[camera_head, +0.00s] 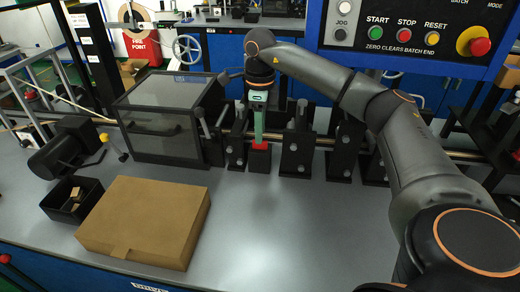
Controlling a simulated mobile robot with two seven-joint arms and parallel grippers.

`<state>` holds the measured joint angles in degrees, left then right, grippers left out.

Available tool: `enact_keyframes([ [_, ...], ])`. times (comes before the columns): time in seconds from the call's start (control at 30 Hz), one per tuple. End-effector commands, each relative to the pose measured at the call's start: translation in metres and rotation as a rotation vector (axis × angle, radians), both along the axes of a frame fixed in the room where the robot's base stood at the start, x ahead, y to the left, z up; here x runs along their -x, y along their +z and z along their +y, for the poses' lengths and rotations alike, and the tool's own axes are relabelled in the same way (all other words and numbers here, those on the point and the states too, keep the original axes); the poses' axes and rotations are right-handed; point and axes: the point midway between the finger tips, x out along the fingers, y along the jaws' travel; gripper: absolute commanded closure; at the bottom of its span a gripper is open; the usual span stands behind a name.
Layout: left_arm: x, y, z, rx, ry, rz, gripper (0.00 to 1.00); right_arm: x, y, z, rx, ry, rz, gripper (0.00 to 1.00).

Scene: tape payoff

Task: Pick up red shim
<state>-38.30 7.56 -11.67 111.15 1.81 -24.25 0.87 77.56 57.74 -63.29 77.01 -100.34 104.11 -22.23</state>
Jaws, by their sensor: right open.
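The red shim (259,146) sits on top of a small black block on the grey bench, in front of the row of black plates. My right arm comes in from the right and reaches over the machine. My right gripper (258,137) points straight down directly above the shim, with its green finger close to the red surface. The gripper is open. From this angle I cannot tell whether its fingers touch the shim or stand around it. My left gripper is out of view.
Black upright plates (297,140) on rails stand close to the right of the shim. A dark clear-sided box (160,135) is to the left. A cardboard box (150,220) and a black bin (62,212) lie at front left. The bench's front middle is clear.

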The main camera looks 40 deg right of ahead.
Motion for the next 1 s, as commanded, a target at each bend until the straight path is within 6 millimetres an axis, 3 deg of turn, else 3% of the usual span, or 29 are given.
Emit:
enact_keyframes([
  [0.2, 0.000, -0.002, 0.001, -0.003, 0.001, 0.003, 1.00, 0.001, -0.023, 0.000, 0.001, 0.000, 0.001, 0.59],
  [0.43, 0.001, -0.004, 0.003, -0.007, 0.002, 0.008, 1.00, 0.000, -0.023, 0.000, 0.000, 0.000, -0.001, 0.61],
  [0.77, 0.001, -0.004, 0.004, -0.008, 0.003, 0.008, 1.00, 0.000, -0.023, 0.000, -0.001, -0.001, -0.001, 0.98],
  [1.0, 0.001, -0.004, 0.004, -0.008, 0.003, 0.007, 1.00, 0.000, -0.023, 0.000, -0.001, 0.000, -0.001, 1.00],
])
